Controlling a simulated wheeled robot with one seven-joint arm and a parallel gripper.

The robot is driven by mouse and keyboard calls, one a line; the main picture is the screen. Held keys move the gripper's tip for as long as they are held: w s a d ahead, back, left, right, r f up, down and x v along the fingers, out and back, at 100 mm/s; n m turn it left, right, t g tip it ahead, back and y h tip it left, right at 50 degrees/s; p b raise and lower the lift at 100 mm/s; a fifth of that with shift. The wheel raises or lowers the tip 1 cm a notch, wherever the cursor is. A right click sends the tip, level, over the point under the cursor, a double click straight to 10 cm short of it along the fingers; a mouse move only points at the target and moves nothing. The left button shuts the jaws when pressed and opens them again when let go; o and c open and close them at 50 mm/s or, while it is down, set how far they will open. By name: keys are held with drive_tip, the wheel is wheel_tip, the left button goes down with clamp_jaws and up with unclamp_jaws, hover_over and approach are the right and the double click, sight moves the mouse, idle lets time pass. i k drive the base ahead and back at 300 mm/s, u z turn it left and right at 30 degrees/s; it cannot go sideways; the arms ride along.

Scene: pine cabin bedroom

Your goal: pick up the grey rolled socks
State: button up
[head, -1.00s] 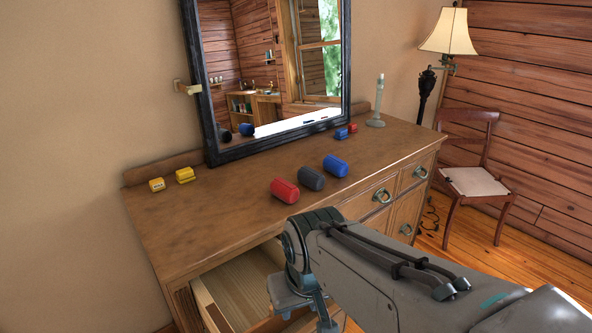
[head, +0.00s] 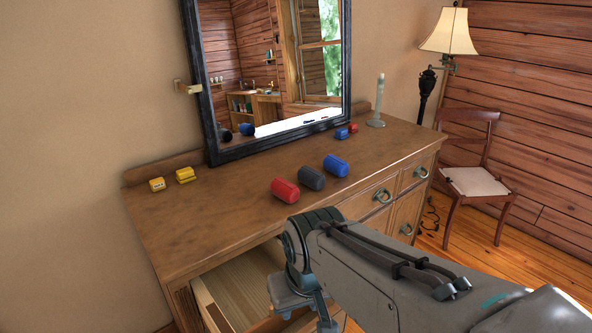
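The grey rolled socks (head: 311,178) lie on the wooden dresser top (head: 222,206) near its front edge. They sit between a red roll (head: 284,191) on the left and a blue roll (head: 336,165) on the right, close to both. My arm reaches in from the lower right, in front of the dresser and below the rolls. My gripper (head: 326,318) is only partly in view at the bottom edge, by the open drawer. Its fingertips are cut off or hidden, so its opening does not show. It is apart from the socks.
An open drawer (head: 240,284) juts out at the front left. Two yellow items (head: 171,180) lie at the back left. A black-framed mirror (head: 213,130) stands behind. A candlestick (head: 376,118) and small blue and red items (head: 345,131) are at the back right. The dresser's left half is mostly clear.

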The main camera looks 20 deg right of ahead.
sight(311, 178)
drive_tip(key=z, duration=0.85)
drive_tip(key=k, duration=1.15)
drive_tip(key=z, duration=1.3)
drive_tip(key=i, duration=1.5)
drive_tip(key=u, duration=0.35)
drive_tip(key=i, duration=1.5)
drive_tip(key=u, duration=1.8)
drive_tip(key=i, duration=1)
drive_tip(key=u, duration=0.85)
